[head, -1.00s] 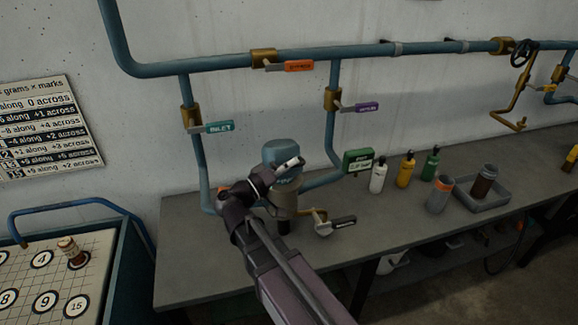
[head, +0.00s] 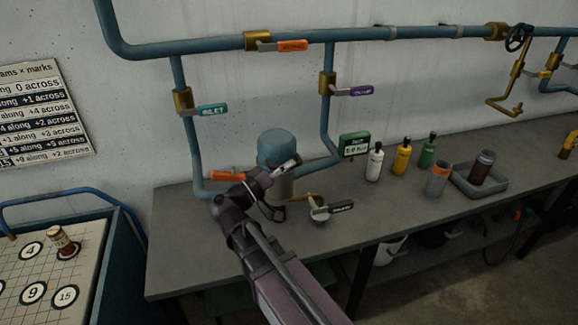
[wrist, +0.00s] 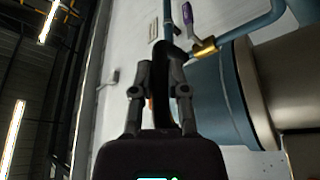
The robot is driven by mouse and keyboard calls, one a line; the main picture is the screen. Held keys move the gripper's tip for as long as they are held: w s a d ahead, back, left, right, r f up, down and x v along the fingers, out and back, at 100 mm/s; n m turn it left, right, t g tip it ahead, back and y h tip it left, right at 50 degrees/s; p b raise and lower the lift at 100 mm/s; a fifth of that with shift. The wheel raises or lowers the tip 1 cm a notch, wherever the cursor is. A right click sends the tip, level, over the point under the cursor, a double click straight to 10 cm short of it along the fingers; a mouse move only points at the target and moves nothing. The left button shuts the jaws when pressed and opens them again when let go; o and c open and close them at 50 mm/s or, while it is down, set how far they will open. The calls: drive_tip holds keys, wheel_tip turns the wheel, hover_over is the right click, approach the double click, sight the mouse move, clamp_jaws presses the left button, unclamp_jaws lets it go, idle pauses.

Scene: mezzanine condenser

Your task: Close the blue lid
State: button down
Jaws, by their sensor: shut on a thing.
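The blue lid (head: 277,146) sits on top of the grey cylindrical vessel (head: 284,188) on the bench. It looks level there. In the wrist view the blue lid (wrist: 212,105) lies right of my fingers, its rim against the grey vessel body (wrist: 290,75); I see no clear gap on this side. My gripper (head: 291,163) is at the front of the lid. In the wrist view my gripper (wrist: 160,78) is shut on a dark, curved bar, seemingly the lid's handle.
A green display box (head: 354,145), several bottles and a grey tray (head: 466,190) stand to the right. A numbered board (head: 50,270) is at the left.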

drive_tip(key=shift+s+f, duration=0.1)
drive_tip(key=shift+f, duration=0.05)
drive_tip(key=c, duration=0.6)
unclamp_jaws()
drive_tip(key=shift+c, duration=0.2)
drive_tip(key=shift+d+f, duration=0.25)
drive_tip(key=s+d+f+g+y+p, duration=0.1)
drive_tip(key=s+d+f+g+y, duration=0.1)
drive_tip(key=d+f+g+y, duration=0.6)
drive_tip(key=s+d+f+n+g+y+p, duration=0.2)
drive_tip(key=s+f+y+p, duration=0.2)
drive_tip(key=f+y, duration=0.5)
drive_tip(key=shift+s+d+f+y, duration=0.25)
drive_tip(key=shift+s+y, duration=0.45)
drive_tip(key=shift+s, duration=0.5)
